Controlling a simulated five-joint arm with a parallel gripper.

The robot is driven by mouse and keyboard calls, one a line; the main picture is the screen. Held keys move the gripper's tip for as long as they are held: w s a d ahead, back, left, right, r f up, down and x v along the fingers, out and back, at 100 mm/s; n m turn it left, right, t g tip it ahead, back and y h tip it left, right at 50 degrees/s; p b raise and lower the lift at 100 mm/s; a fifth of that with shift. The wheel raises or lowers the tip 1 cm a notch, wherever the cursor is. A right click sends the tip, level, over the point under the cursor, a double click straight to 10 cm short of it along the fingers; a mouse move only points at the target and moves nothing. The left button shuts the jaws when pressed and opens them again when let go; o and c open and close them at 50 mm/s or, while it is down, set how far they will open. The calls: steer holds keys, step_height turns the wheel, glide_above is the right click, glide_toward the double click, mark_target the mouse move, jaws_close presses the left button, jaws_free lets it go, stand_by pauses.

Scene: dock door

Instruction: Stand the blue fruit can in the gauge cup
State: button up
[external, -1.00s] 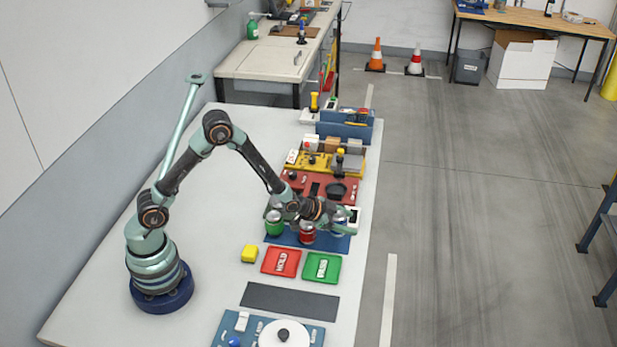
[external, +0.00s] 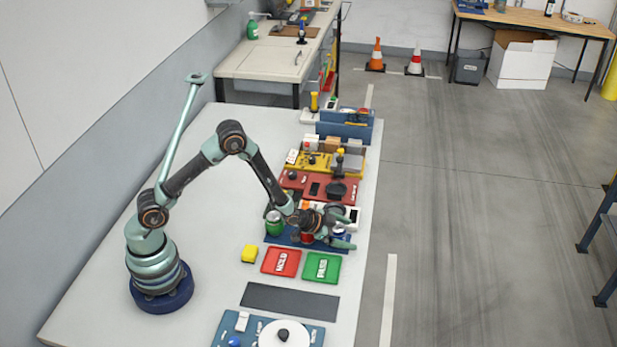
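The blue can (external: 342,232) stands at the right end of a dark blue tray (external: 277,238), partly hidden by my gripper. My gripper (external: 346,231) is low over this end of the tray, its two fingers spread apart, one on the far side and one on the near side of the blue can. Whether they touch it is too small to tell. A green can (external: 274,224) stands at the tray's left end. A red can (external: 307,237) stands mid-tray, mostly hidden behind my wrist. A dark round cup-like holder (external: 336,189) sits on the red board; I cannot tell whether it is the gauge cup.
The red board (external: 293,180) and yellow board (external: 305,167) lie beyond the cans. The left of the table (external: 217,240) is clear.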

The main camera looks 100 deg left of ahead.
steer(key=v, duration=1.2)
steer(key=s+d+r+m+h, duration=0.1)
steer(key=d+r+h, duration=0.1)
steer(key=d+r, duration=0.4)
steer(key=s+d+r+m+g+h, duration=0.1)
steer(key=d+r+h, duration=0.1)
steer(key=d+r, duration=0.5)
steer(key=d, duration=0.4)
steer(key=shift+s+d+g, duration=0.3)
steer(key=shift+s+d, duration=0.05)
steer(key=shift+s, duration=0.05)
steer(key=shift+o, duration=0.3)
steer(key=s+d+r+g+h, duration=0.1)
steer(key=s+d+r, duration=0.2)
steer(key=s+d, duration=0.2)
steer(key=shift+s+d+r+m+g, duration=0.2)
steer(key=shift+s+d+m+g, duration=0.1)
steer(key=shift+s, duration=0.6)
steer(key=shift+s+d, duration=0.15)
steer(key=shift+s, duration=0.25)
